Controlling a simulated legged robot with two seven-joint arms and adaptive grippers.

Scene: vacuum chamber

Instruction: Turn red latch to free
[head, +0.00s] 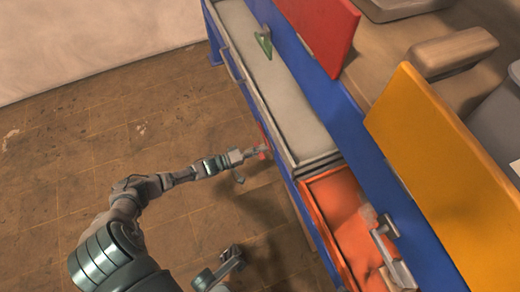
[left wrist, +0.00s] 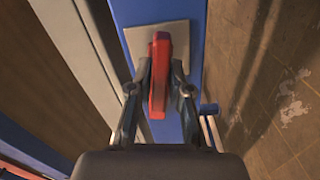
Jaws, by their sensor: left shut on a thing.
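The red latch (left wrist: 160,75) stands on a pale square plate (left wrist: 136,46) fixed to the blue cabinet side. In the left wrist view it is upright, with a finger on each side. My left gripper (left wrist: 160,84) is shut on it. In the head view my left arm reaches out from the lower left, and the left gripper (head: 259,150) meets the blue cabinet front at the latch (head: 264,137). The latch is small there and partly hidden by the fingers.
The blue cabinet (head: 285,45) has a long pale tray (head: 283,98) holding a small green piece (head: 264,42). An orange drawer (head: 335,200) sits nearer. A red panel (head: 322,28) and a yellow panel (head: 440,150) stand up behind. The brown floor (head: 120,130) at left is clear.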

